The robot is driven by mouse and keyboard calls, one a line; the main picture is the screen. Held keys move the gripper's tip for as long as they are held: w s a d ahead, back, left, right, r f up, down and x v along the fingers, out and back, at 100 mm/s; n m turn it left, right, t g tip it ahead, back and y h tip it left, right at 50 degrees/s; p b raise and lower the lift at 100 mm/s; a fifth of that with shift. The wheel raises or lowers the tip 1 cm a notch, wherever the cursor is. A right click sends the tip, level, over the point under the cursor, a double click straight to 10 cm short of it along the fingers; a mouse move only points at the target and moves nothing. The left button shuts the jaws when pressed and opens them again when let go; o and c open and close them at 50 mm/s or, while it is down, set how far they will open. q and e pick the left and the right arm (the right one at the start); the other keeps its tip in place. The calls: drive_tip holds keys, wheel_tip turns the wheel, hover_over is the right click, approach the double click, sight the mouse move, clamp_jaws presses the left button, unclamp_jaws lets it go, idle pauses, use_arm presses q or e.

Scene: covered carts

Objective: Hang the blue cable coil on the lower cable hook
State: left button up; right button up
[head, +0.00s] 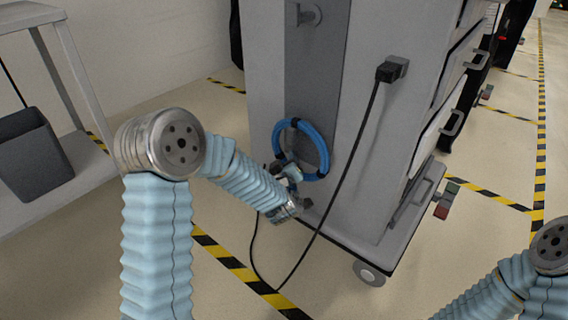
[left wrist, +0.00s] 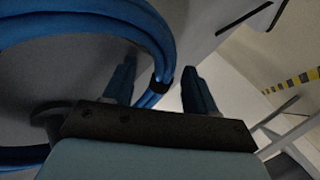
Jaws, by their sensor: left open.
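The blue cable coil (head: 323,150) stands upright against the grey side panel of the cart, low down. My left gripper (head: 287,172) is at the coil's lower left side. In the left wrist view the coil (left wrist: 152,28) fills the upper left, and its dark-banded part runs down close to the gap between my open fingers (left wrist: 158,75). I cannot tell whether the fingers touch it. An upper hook (head: 309,15) sticks out bare near the top of the panel. The lower hook is not clearly visible; whether the coil rests on it cannot be told. My right gripper is out of view.
A black cable (head: 349,160) hangs from a plug (head: 392,69) on the cart (head: 385,130) down to the floor. A shelf (head: 85,175) with a dark bin (head: 33,155) stands at left. Yellow-black tape (head: 235,265) marks the open floor.

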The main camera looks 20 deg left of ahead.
use_arm(q)
drive_tip(key=p+v, duration=0.1)
drive_tip(key=v, duration=1.3)
drive_tip(key=s+d+f+m+g+h, duration=0.2)
drive_tip(key=f+m+g+h, duration=0.1)
drive_tip(key=f, duration=0.7)
drive_tip(key=s+d+f+m+g+h, duration=0.2)
drive_tip(key=s+f+g+h, duration=0.1)
drive_tip(key=f, duration=0.7)
drive_tip(key=s+d+f+m+g+h, duration=0.25)
drive_tip(key=s+f+g, duration=0.35)
drive_tip(key=s+f, duration=0.45)
drive_tip(key=s+r+m+g+p, duration=0.1)
drive_tip(key=s+r+p, duration=0.2)
drive_tip(key=r+p, duration=1.2)
drive_tip(key=shift+s+d+g+p, duration=0.15)
drive_tip(key=shift+s+g+p, duration=0.2)
drive_tip(key=shift+p, duration=0.2)
drive_tip(key=shift+w+r+h, duration=0.1)
drive_tip(key=shift+h, duration=0.15)
